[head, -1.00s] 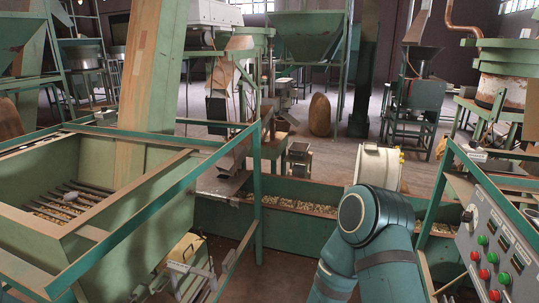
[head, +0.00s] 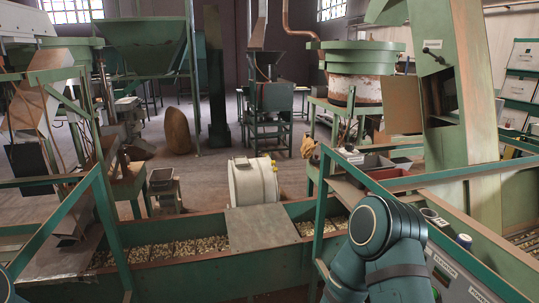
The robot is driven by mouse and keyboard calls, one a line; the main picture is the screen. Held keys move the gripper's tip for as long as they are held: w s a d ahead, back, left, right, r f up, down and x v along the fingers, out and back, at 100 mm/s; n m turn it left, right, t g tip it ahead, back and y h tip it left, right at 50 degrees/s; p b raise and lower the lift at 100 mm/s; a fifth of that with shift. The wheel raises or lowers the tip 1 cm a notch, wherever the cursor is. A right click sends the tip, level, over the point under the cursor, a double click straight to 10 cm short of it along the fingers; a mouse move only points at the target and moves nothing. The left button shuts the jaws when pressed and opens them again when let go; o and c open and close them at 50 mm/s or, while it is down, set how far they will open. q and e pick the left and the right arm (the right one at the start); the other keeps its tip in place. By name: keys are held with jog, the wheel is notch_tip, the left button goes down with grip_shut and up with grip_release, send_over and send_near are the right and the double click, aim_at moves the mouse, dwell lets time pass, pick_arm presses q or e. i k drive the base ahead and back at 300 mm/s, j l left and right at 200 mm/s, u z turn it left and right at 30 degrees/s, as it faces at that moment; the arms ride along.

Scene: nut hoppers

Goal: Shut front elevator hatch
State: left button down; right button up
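A green elevator column (head: 475,130) stands at the right in the head view. A dark opening (head: 441,92) shows in its face, with a dark handle or latch (head: 433,52) above it. A flat brownish panel (head: 401,105) stands out to the left of the opening and looks like the hatch, swung open. My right arm rises at the bottom, below and left of the column; its gripper is not in view. Only a sliver of my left arm shows at the bottom left edge, and its gripper is not in view.
A green trough (head: 200,272) with nuts crosses in front, with a grey plate (head: 262,228) over it. A cream drum (head: 253,182) stands behind. Green rails and a control panel (head: 455,275) are close at the right. A sack (head: 177,131) stands on the open floor behind.

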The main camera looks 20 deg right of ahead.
aim_at(400, 95)
jog(key=i+z, duration=0.45)
jog(key=i+j+z, duration=0.15)
jog(key=i+z, duration=0.15)
jog(key=z, duration=0.15)
jog(key=i+j+z, duration=0.3)
jog(key=z, duration=0.15)
jog(key=i+j+z, duration=0.5)
jog(key=j+z, duration=0.35)
jog(key=i+j+z, duration=0.15)
jog(key=j+z, duration=0.3)
